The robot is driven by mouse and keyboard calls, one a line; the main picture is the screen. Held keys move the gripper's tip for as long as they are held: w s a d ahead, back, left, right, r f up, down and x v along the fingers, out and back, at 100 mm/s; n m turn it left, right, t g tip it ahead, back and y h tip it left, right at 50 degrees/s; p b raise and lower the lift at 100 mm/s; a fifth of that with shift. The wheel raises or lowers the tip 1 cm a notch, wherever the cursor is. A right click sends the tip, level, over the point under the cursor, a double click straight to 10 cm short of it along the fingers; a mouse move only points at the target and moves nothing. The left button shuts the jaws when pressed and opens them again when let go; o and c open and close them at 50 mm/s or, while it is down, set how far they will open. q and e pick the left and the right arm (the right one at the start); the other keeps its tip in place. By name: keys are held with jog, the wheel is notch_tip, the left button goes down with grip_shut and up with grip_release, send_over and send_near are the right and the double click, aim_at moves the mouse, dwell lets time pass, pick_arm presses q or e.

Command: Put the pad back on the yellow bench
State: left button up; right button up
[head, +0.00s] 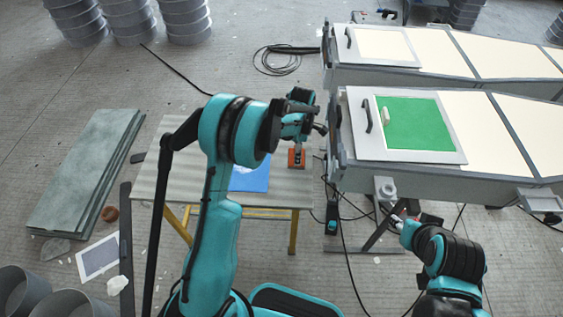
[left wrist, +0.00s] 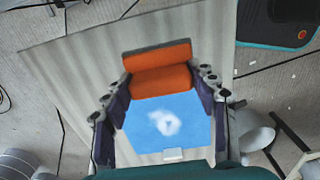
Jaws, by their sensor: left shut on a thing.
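The orange pad (left wrist: 160,81) is between the two fingers of my left gripper (left wrist: 166,76), which is shut on it. In the head view the pad (head: 296,159) shows below my left gripper (head: 297,148), over the right part of the bench with yellow legs (head: 178,190). I cannot tell whether the pad touches the bench top. My right gripper (head: 398,219) is at the lower right, away from the bench and beside the mould stand; its fingers are too small to read.
A blue sheet (head: 250,180) with a white patch lies on the bench, partly hidden by my left arm. Long moulds (head: 490,125) stand at the right, one with a green panel (head: 420,125). Grey-green boards (head: 85,170) lie left of the bench. Cables cross the floor.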

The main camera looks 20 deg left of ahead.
pick_arm(q)
notch_tip(320, 180, down, 9)
jog(key=b, duration=0.2)
jog(key=shift+b, duration=0.35)
jog(key=shift+f, duration=0.15)
jog(key=o, duration=1.2)
